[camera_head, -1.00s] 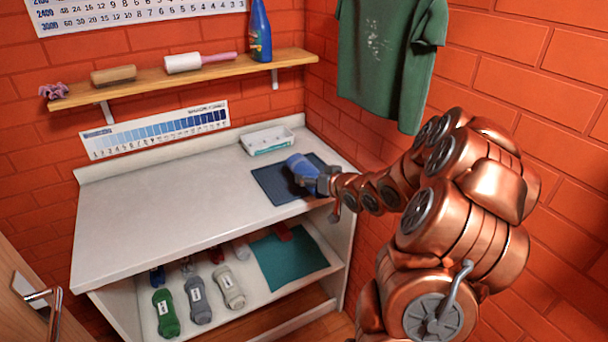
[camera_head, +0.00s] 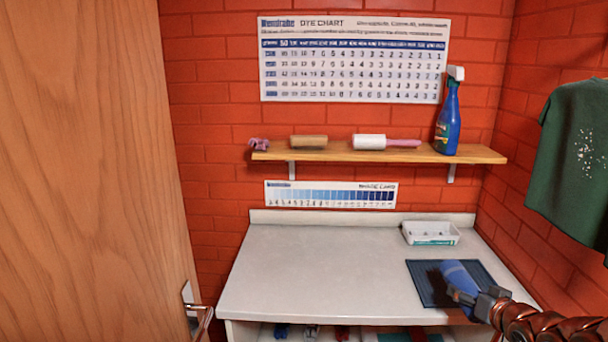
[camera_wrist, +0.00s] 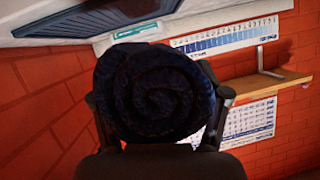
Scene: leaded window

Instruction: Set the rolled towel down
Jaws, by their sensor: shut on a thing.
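The rolled towel (camera_head: 459,278) is blue and shows over the dark blue mat (camera_head: 428,290) at the right of the white counter. In the wrist view the towel's spiral end (camera_wrist: 155,92) fills the middle, dark in shadow. My gripper (camera_head: 474,294) is shut on the towel; in the wrist view its fingers (camera_wrist: 158,112) flank the roll on both sides. I cannot tell whether the towel touches the mat or is held just above it.
A white tray (camera_head: 431,233) stands behind the mat. The counter (camera_head: 325,270) is clear at left and middle. A wall shelf (camera_head: 380,152) holds a spray bottle (camera_head: 450,115) and rollers. A wooden door (camera_head: 85,170) is at left, a green shirt (camera_head: 575,155) at right.

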